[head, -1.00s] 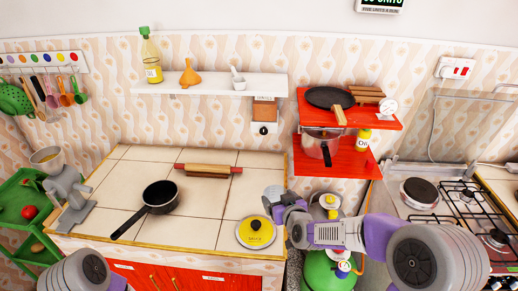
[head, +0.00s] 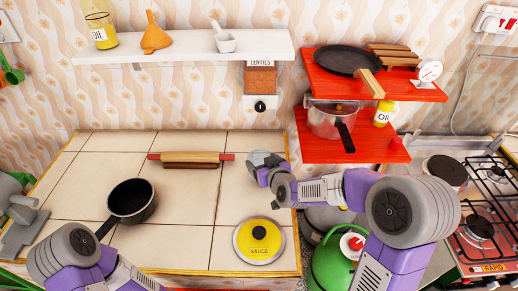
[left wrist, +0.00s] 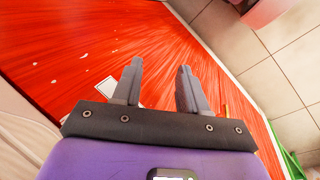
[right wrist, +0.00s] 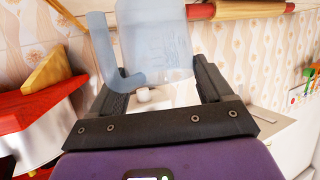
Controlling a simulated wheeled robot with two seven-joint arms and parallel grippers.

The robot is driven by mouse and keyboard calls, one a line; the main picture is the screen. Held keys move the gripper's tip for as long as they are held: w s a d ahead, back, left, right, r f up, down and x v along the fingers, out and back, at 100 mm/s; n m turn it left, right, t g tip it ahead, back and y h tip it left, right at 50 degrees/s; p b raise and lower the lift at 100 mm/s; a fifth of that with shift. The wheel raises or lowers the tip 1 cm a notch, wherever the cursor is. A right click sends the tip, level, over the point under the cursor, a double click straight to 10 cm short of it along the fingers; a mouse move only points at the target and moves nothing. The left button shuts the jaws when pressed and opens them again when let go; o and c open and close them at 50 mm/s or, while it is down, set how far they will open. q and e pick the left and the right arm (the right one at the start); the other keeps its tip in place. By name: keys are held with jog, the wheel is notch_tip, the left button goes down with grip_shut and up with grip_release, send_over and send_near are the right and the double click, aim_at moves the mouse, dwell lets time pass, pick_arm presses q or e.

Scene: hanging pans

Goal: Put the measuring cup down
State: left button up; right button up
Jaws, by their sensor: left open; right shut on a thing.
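The measuring cup (right wrist: 165,45) is a pale blue-grey, see-through cup with a hooked handle, in the right wrist view. My right gripper (right wrist: 155,82) is shut on it, with a finger at either side of its lower part. In the head view my right gripper (head: 262,165) is over the right part of the tiled counter (head: 190,235); the cup is hard to make out there, and I cannot tell its height above the tiles. My left gripper (left wrist: 160,80) is open and empty in front of a red cabinet front (left wrist: 60,50); its fingers are out of the head view.
A black pan (head: 132,200), a rolling pin (head: 190,157) and a yellow sauce lid (head: 259,241) lie on the counter. Red shelves (head: 340,150) with a pot (head: 328,122) stand at the right, near my right arm. The tiles between pan and lid are clear.

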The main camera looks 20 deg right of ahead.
jog(key=w+d+f, duration=0.1)
jog(key=w, duration=0.4)
jog(key=w+d+f+b, duration=0.1)
jog(key=w+d, duration=0.1)
jog(key=w, duration=0.4)
jog(key=w+d+f+b, duration=0.1)
jog(key=w+d, duration=0.1)
jog(key=w, duration=0.4)
jog(key=shift+w+f, duration=0.1)
jog(key=shift+f, duration=0.15)
jog(key=shift+f, duration=0.1)
jog(key=o, duration=0.9)
jog(key=shift+o, duration=0.3)
